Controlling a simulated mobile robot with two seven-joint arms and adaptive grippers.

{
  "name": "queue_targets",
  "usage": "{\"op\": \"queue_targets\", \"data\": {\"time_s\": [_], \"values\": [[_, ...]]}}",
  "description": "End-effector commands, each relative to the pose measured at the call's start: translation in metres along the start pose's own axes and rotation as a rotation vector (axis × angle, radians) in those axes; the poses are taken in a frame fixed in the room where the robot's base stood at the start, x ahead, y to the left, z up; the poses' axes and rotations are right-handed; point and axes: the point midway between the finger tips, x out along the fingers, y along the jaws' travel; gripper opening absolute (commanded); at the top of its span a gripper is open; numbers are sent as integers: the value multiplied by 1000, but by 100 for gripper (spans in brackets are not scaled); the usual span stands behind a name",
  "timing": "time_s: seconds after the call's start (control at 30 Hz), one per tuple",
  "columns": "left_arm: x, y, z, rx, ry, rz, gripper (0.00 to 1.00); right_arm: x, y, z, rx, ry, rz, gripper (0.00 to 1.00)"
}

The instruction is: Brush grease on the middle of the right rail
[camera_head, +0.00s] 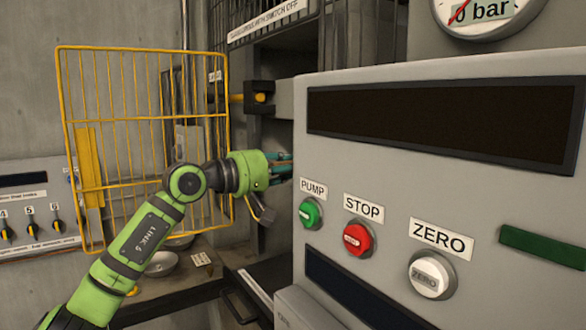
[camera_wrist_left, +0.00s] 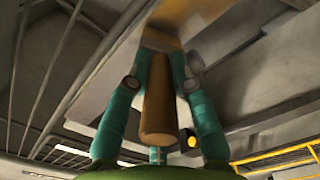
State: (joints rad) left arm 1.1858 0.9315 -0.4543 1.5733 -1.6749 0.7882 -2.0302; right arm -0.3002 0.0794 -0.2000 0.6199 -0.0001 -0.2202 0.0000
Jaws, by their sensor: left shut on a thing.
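My left gripper (camera_head: 280,168) is at the end of the green arm in the head view. Its teal fingers reach to the left edge of the grey control panel, and their tips are partly hidden there. In the left wrist view my left gripper (camera_wrist_left: 163,55) is shut on a brown wooden handle (camera_wrist_left: 157,112), which looks like the brush's handle. A tan part (camera_wrist_left: 166,14) shows beyond the fingers at the top; I cannot tell whether it is the brush head. I cannot pick out the right rail or any grease for certain. My right gripper is not in view.
The grey control panel (camera_head: 400,110) with PUMP, STOP and ZERO buttons fills the right side, close to the gripper. A yellow mesh guard door (camera_head: 142,75) stands open behind my arm. Metal bowls (camera_head: 162,264) sit on a bench below. A pale beam (camera_wrist_left: 105,75) passes close in the wrist view.

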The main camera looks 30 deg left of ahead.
Motion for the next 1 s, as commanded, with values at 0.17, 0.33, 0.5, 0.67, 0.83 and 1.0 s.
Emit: {"op": "queue_targets", "data": {"time_s": [0.17, 0.33, 0.5, 0.67, 0.83, 1.0], "values": [[1, 8, -2, 0, -1, 3, 0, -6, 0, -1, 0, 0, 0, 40], [1, 7, -1, 0, -1, 3, 0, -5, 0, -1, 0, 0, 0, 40], [-8, 4, -2, 2, 2, 2, 0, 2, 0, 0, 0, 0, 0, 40], [-25, 4, -2, 3, 3, 3, 0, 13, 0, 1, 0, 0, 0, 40], [-42, 4, -2, 2, 2, 4, 0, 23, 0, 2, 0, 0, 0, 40], [-59, 4, -1, 2, 2, 3, 0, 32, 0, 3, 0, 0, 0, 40]]}}
